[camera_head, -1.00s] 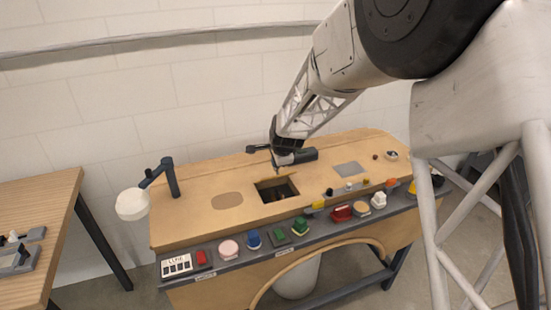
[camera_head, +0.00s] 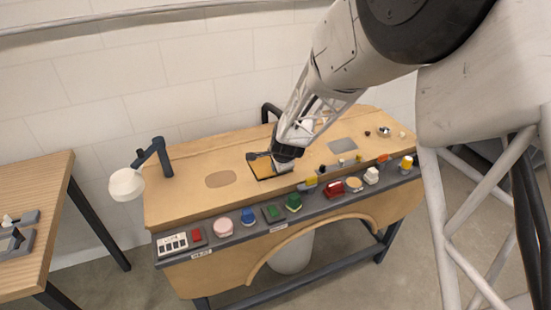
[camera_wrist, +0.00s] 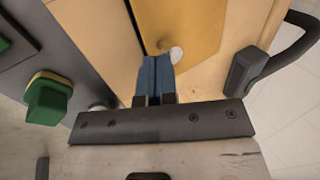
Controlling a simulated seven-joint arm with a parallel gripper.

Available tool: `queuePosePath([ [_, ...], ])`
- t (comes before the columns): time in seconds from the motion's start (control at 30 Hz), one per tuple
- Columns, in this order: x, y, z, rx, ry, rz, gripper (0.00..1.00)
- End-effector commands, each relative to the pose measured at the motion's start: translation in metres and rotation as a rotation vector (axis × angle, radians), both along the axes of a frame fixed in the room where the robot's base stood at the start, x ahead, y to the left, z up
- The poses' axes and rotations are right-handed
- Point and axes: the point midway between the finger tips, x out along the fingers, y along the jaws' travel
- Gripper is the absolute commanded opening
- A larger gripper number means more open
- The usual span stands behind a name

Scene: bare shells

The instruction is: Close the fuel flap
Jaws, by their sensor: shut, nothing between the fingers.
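The fuel flap (camera_head: 266,170) is a yellow-tan panel in the square, dark-edged opening in the middle of the wooden desk top. In the wrist view the flap (camera_wrist: 190,22) fills the top centre, with a small brown knob and a whitish round piece near its lower edge. A dark gap shows along its left side. I cannot tell whether it lies flush. My gripper (camera_head: 277,166) is over the flap's right side. In the wrist view my gripper (camera_wrist: 156,66) has its blue fingers together and empty, close to the knob. Contact is unclear.
A dark front ledge (camera_head: 310,205) carries several coloured buttons and switches. A dark lamp with a white head (camera_head: 126,184) stands at the left. A dark curved bar (camera_wrist: 285,50) is at the right in the wrist view.

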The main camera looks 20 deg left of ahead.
Motion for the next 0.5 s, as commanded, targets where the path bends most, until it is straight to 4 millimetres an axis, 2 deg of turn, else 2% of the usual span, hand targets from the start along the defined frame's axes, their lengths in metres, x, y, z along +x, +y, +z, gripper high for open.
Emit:
queuePosePath([
  [0.5, -0.0021, -0.0023, -0.0079, 0.000, 0.000, -0.001, 0.00],
])
